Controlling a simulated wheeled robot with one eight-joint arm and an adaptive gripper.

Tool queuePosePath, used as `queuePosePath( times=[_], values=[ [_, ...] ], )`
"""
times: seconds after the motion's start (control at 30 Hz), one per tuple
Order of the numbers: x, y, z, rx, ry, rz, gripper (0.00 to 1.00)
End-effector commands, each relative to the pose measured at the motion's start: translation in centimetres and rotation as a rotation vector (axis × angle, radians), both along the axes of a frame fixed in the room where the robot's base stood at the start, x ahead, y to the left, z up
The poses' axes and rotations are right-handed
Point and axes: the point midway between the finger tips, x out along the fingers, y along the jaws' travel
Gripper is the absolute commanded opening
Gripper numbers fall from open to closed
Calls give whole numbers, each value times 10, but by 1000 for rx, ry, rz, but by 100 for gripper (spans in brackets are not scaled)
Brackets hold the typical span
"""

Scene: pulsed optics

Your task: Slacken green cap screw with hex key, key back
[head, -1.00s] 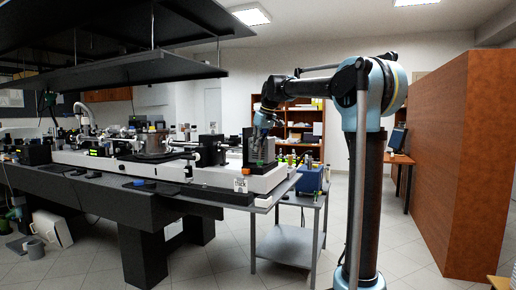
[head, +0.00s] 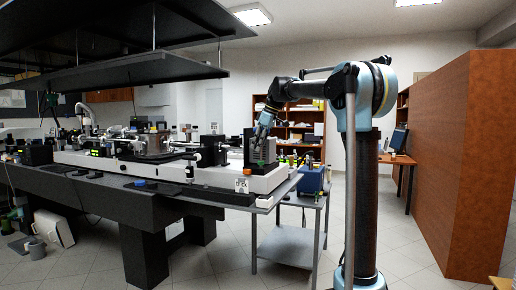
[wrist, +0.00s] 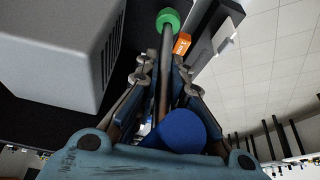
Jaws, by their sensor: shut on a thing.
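My gripper (wrist: 165,80) is shut on the metal shaft of the hex key (wrist: 165,60). A thick blue cylinder (wrist: 180,130), apparently the key's handle, shows near the palm in the wrist view. The green cap screw (wrist: 168,19) is a round green head at the far end of the shaft. The shaft overlaps it in the picture; I cannot tell whether the tip is seated in it. In the head view, my gripper (head: 258,138) is in front of the grey finned block at the right end of the bench; the key and screw are too small to make out.
A pale grey housing (wrist: 60,50) with a slotted side lies close left of my gripper in the wrist view. An orange block (wrist: 182,43) sits beside the green head. In the head view, a steel cart (head: 285,245) carrying a blue box (head: 313,180) stands by the bench end.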

Motion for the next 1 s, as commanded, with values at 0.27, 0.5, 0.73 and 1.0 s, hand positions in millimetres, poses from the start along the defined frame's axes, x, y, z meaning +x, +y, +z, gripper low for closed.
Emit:
queuePosePath(
  times=[0.27, 0.5, 0.73, 1.0],
  values=[
    [-3, -1, -1, -2, 3, 285, 0],
    [-6, 0, 0, 0, 2, 460, 0],
    [-6, 0, 0, 0, 1, 471, 0],
    [-6, 0, 4, -1, 0, 469, 0]
  ],
)
